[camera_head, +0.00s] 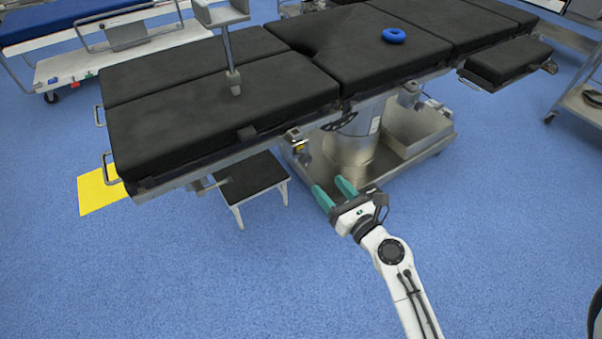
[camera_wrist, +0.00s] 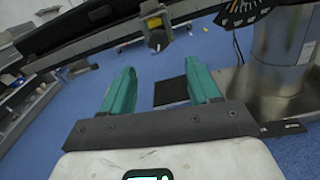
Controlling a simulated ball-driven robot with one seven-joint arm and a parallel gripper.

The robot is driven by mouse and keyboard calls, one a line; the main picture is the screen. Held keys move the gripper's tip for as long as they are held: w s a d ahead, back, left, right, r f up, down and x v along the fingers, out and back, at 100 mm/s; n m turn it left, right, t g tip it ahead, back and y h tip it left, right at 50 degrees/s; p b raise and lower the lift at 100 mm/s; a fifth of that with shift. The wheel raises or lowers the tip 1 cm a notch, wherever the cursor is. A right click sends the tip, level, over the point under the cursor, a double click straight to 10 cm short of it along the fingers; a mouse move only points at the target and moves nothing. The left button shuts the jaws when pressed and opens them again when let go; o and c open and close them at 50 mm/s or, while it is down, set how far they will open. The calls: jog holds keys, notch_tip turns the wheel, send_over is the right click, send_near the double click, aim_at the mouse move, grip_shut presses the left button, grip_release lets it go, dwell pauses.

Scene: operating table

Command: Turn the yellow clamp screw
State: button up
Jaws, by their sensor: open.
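The clamp (camera_head: 298,142) with a small yellow part sits on the side rail of the black operating table (camera_head: 220,100). In the wrist view the yellow clamp screw (camera_wrist: 154,22) shows at the rail, with a dark round knob (camera_wrist: 157,40) just below it. My gripper (camera_head: 330,186) is open and empty, in front of the table's side and apart from the clamp. In the wrist view the clamp lies beyond and above the gap between my two green fingers (camera_wrist: 160,68), roughly centred between them.
The metal table column (camera_head: 352,148) and its base stand behind and right of my gripper. A black step stool (camera_head: 250,178) is on the floor to the left, near a yellow floor patch (camera_head: 100,190). A blue ring (camera_head: 394,36) lies on the table. The blue floor in front is clear.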

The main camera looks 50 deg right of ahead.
aim_at(307, 162)
jog(key=p+x, duration=0.1)
jog(key=x, duration=0.9)
jog(key=shift+w, duration=0.15)
jog(key=shift+c, duration=0.4)
jog(key=c, duration=1)
jog(key=shift+o, duration=0.2)
jog(key=shift+n, duration=0.3)
